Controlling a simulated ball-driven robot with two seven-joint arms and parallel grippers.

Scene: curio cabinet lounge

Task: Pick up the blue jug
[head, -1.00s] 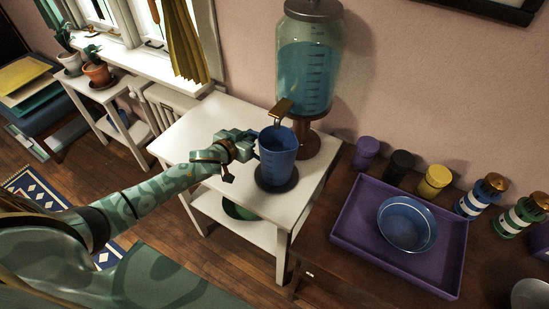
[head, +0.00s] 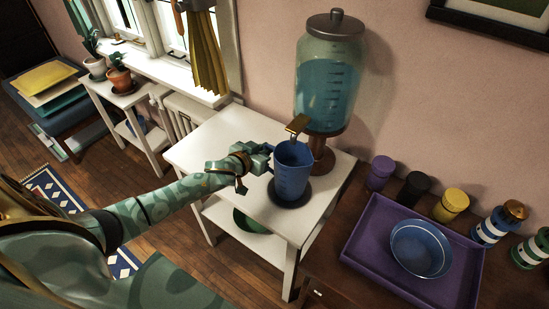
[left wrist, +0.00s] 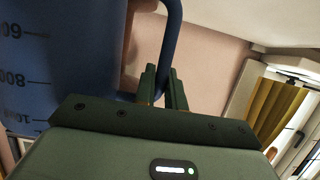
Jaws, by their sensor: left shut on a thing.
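The blue jug (head: 293,172) stands upright on a dark round mat (head: 300,199) on the white side table (head: 225,143), under the tap of the glass dispenser (head: 329,85). My left gripper (head: 266,158) reaches in from the left at the jug's handle side. In the left wrist view the jug (left wrist: 45,60) fills the left, with measuring marks on its wall. There my left gripper's fingers (left wrist: 164,95) are shut on the blue handle (left wrist: 172,45). My right gripper is not in view.
A purple tray (head: 362,252) with a blue bowl (head: 421,248) lies on the dark wooden table to the right. Several lidded jars stand behind it. A green bowl (head: 250,222) is on the side table's lower shelf. The dispenser stands close behind the jug.

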